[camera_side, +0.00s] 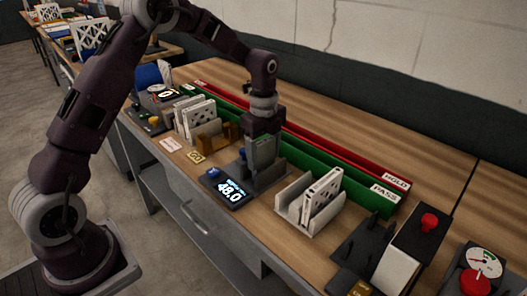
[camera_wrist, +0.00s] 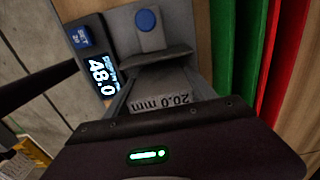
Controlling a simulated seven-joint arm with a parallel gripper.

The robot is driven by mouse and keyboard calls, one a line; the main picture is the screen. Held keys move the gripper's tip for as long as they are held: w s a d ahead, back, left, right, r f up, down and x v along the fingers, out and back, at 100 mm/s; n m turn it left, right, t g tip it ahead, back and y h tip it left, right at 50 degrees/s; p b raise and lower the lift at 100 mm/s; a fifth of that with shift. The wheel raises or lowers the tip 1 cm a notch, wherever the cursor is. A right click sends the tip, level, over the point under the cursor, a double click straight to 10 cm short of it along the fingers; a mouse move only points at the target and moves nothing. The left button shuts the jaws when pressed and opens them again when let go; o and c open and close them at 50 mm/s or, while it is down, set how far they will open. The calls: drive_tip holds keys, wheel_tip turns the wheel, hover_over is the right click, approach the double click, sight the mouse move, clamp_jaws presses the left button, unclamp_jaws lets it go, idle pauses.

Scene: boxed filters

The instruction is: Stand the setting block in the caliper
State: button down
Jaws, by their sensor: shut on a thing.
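The setting block (camera_wrist: 160,88) is a grey block marked "20.0 mm", seen from above in the wrist view. My gripper (camera_side: 263,148) is shut on it and points down over the caliper. In the side view the block (camera_side: 263,153) shows as a grey shape below my gripper. The caliper (camera_side: 266,181) has a grey base, a blue knob (camera_wrist: 147,20) and a display (camera_wrist: 101,75) reading 48.0. The block is between the blue-knobbed jaw and the grey jaw at right. I cannot tell whether its bottom touches the caliper base.
A grey rack (camera_side: 308,214) with white boxed filters stands to the right. More white filters (camera_side: 197,117) and a brown holder (camera_side: 214,137) are at left. Green PASS (camera_side: 350,180) and red HOLD (camera_side: 345,152) channels run behind. A red-button device (camera_side: 418,243) stands at front right.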

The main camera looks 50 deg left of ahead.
drive_tip(key=shift+f, duration=0.2)
drive_tip(key=shift+c, duration=1.2)
unclamp_jaws()
